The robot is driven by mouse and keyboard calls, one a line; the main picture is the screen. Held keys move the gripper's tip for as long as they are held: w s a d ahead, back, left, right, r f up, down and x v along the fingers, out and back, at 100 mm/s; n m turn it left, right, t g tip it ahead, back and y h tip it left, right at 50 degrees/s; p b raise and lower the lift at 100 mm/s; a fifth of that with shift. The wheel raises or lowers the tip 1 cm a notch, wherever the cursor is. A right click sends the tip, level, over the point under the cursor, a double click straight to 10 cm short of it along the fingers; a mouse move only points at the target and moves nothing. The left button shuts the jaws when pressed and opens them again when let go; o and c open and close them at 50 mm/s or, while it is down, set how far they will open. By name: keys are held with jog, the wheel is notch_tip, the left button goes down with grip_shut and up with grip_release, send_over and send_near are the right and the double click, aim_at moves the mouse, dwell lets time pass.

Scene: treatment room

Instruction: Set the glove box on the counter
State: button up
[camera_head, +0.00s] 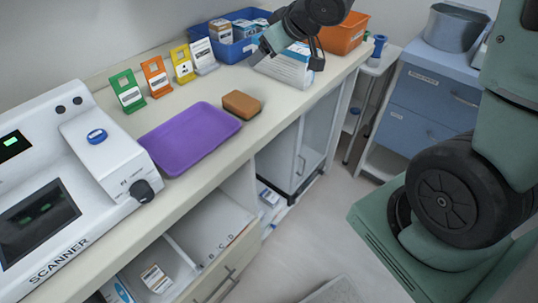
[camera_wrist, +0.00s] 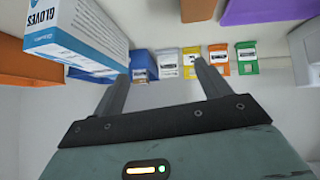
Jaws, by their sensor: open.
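The glove box (camera_head: 287,71) is white and blue. In the head view it is at the far part of the counter (camera_head: 213,166), beside the blue bin, and appears to rest on the counter top. My gripper (camera_head: 292,53) is over it and hides part of it. In the wrist view the glove box (camera_wrist: 75,35), marked GLOVES, is at the upper left, outside the left finger. My gripper (camera_wrist: 161,72) is open there, with nothing between its fingers.
A blue bin (camera_head: 228,49) and an orange bin (camera_head: 345,35) stand behind the box. Several coloured card stands line the wall. A purple tray (camera_head: 190,140), brown sponge (camera_head: 242,104) and white scanner (camera_head: 75,195) are nearer. Bare counter lies between the sponge and the glove box.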

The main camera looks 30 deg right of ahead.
jog(key=s+a+f+n+g, duration=0.1)
jog(key=s+a+g, duration=0.2)
jog(key=s, duration=0.6)
jog(key=s+a+f+n+g, duration=0.1)
jog(key=s+a+g, duration=0.2)
jog(key=s+a, duration=0.5)
jog(key=s+a+f+n+g+h, duration=0.1)
jog(key=s+a+g, duration=0.2)
jog(key=s+a, duration=0.3)
jog(key=s, duration=0.5)
jog(key=shift+s, duration=0.3)
